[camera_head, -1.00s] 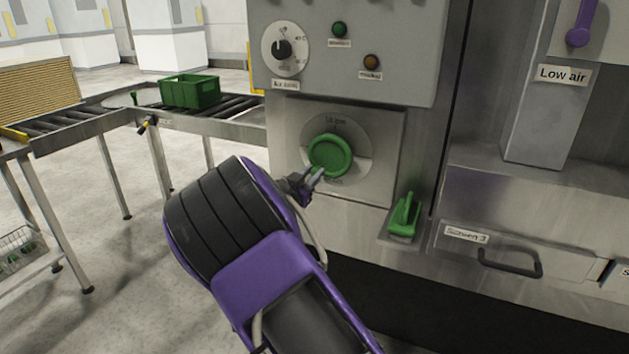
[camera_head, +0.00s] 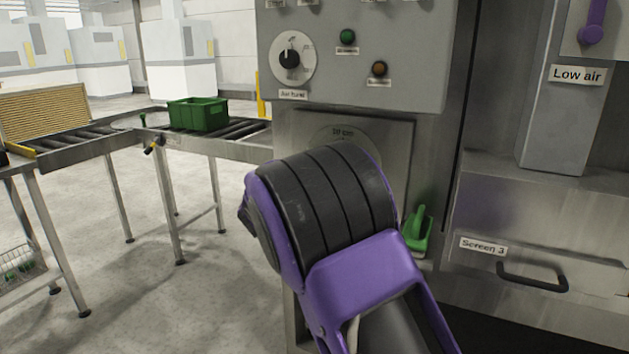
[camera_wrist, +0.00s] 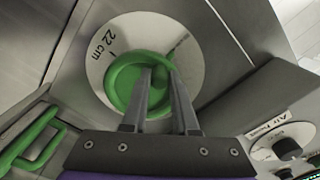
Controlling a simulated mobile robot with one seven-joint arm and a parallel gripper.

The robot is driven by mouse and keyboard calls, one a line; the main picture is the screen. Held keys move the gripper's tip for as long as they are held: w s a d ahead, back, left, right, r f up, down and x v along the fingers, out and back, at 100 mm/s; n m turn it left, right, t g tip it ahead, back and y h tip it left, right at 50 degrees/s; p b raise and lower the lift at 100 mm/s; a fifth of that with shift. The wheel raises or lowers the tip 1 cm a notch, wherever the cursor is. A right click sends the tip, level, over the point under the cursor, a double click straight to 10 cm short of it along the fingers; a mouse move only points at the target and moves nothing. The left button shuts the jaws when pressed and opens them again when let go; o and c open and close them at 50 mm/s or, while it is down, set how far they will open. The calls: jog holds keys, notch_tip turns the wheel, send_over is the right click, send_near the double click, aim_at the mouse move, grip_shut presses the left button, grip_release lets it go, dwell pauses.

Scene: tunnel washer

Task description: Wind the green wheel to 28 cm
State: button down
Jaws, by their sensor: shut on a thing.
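The green wheel (camera_wrist: 122,82) is in the wrist view, on a round pale dial plate (camera_wrist: 99,66). The plate has a "22 cm" mark at its upper left, beside a short dark line. My gripper (camera_wrist: 160,72) reaches over the wheel, with its two fingers shut on the wheel's rim. In the head view my arm hides the wheel and gripper. Only the top of the dial plate (camera_head: 350,131) shows there, with a cm label too small to read surely.
A green lever (camera_head: 416,230) is right of the wheel's panel. A black knob (camera_head: 290,58) and green (camera_head: 347,37) and orange (camera_head: 380,68) buttons are above. A drawer handle (camera_head: 532,279) sticks out at the right. A green crate (camera_head: 198,114) stands on rollers at the left.

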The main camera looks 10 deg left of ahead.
jog(key=shift+a+r+m, duration=0.1)
jog(key=shift+r+m, duration=0.2)
jog(key=shift+r, duration=0.15)
jog(key=c, duration=0.7)
grip_release()
jog(key=shift+f, duration=0.2)
jog(key=v, duration=1.7)
jog(key=shift+s+p, duration=0.2)
jog(key=shift+p, duration=0.15)
jog(key=shift+r, duration=0.1)
